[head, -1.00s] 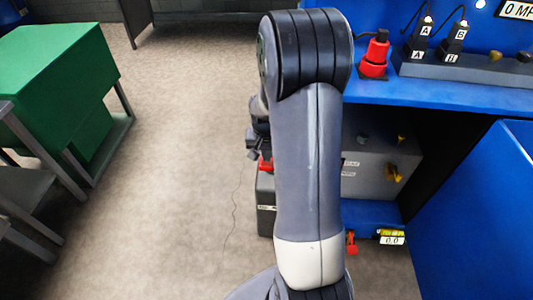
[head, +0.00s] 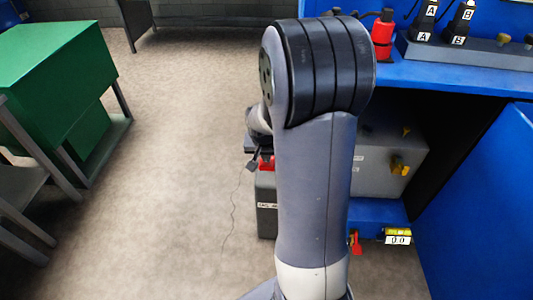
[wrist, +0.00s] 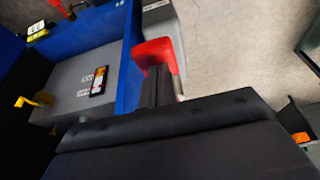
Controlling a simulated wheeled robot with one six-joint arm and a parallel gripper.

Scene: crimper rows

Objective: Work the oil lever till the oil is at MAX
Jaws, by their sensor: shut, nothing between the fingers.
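A red lever-like part (wrist: 160,52) stands right at the tips of my gripper (wrist: 158,88) in the wrist view. The dark fingers are shut together with nothing between them, and I cannot tell whether they touch the red part. In the head view a bit of this red (head: 266,163) shows on top of a dark box (head: 266,205) beside the cabinet, under my gripper (head: 254,160). My arm hides much of that area. A small dark panel with an orange patch (wrist: 97,86) is on the grey cabinet in the wrist view; I cannot read an oil level or MAX mark.
The grey cabinet (head: 388,165) has a yellow handle (head: 400,166) and stands on a blue base under a blue bench (head: 455,80). A red handle (head: 355,243) hangs low beside a small display (head: 398,239). A green box (head: 55,70) stands left. The floor between is clear.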

